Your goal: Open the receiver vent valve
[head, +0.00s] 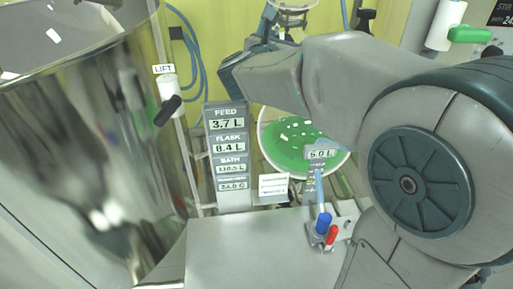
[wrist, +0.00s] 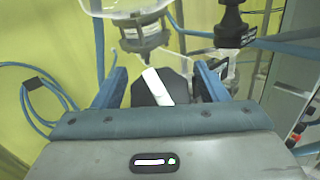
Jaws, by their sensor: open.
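My gripper (wrist: 161,70) is open in the wrist view, with its two blue fingers apart. A white lever on a dark body (wrist: 153,87) shows between the fingers; I cannot tell whether either finger touches it. No label on it is readable, so I cannot confirm that it is the receiver vent valve. In the head view my gripper (head: 266,35) is at the top middle, partly hidden by my own wrist. The round glass receiver with green contents (head: 285,155) is below it, partly covered by my arm.
A glass fitting (wrist: 142,30) is just beyond the fingers, with a black knob (wrist: 232,20) to its right. A LIFT valve with a black handle (head: 168,108) is beside the big shiny vessel (head: 75,150). Blue (head: 323,222) and red (head: 332,234) knobs are low at centre.

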